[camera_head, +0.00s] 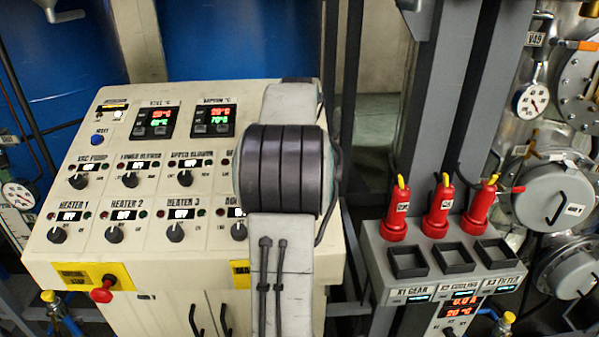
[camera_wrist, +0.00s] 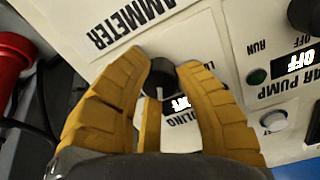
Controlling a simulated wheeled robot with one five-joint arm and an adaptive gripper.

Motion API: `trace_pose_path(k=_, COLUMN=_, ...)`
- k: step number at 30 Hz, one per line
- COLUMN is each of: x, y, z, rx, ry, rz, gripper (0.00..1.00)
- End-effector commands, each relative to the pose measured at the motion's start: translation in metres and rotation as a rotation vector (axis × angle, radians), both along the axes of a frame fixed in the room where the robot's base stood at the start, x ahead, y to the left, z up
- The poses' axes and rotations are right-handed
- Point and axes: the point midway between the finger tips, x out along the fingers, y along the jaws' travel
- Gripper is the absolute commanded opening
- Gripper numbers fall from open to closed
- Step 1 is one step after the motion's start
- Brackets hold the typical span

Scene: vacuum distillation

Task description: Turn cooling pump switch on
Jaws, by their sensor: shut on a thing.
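The cooling pump switch is a black rotary knob (camera_wrist: 161,76) on the white panel in the wrist view. My gripper (camera_wrist: 162,62), with yellow fingers, is shut on this knob, one finger on each side. A white mark shows on the knob's face. In the head view my arm covers the right part of the control panel (camera_head: 150,268), hiding the gripper and this knob.
In the wrist view, the gear pump display (camera_wrist: 296,62) reads OFF, beside another knob (camera_wrist: 305,14). An AMMETER label (camera_wrist: 125,22) is above the gripper. In the head view, red plugs (camera_head: 441,210) stand behind empty sockets (camera_head: 455,258); a red button (camera_head: 102,292) sits on the panel's front.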

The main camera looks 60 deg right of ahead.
Motion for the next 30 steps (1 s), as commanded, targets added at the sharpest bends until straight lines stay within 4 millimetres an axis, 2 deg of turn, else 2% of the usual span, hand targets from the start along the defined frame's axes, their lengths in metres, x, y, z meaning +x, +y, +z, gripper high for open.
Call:
trace_pose_path(k=15, x=-0.0006, y=-0.0001, z=-0.002, rx=0.095, ry=-0.135, rz=-0.408, gripper=0.0)
trace_pose_path(k=30, x=-0.0009, y=0.0, z=-0.003, rx=0.131, ry=-0.19, rz=-0.579, gripper=0.0)
